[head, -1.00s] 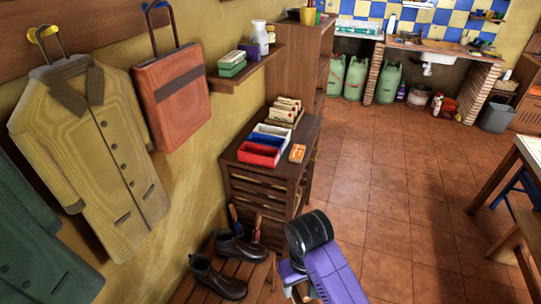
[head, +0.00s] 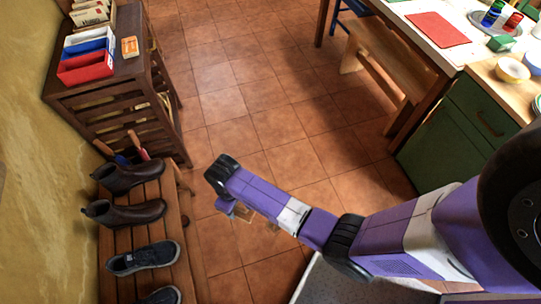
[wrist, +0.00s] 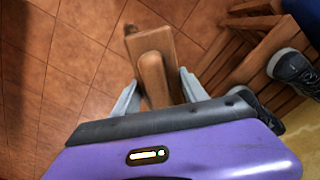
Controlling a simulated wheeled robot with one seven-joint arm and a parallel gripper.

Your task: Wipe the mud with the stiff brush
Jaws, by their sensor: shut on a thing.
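My gripper (wrist: 158,90) is shut on a wooden brush (wrist: 152,65), a flat wooden block with a raised grip between the two grey fingers. Its bristles are hidden beneath it in the wrist view. In the head view my gripper (head: 232,208) hangs over the tiled floor, to the right of the slatted shoe rack (head: 172,215) and apart from it. On the rack are two brown ankle boots (head: 127,214) and dark blue sneakers (head: 143,258). A sneaker also shows at the right of the wrist view (wrist: 291,68). I cannot make out any mud.
Two tools with blue and red handles (head: 138,146) stand behind the boots. A dark slatted cabinet (head: 125,98) with trays is at the upper left. A bench (head: 375,65), table and green cabinet (head: 465,130) stand at the right. The floor between is clear.

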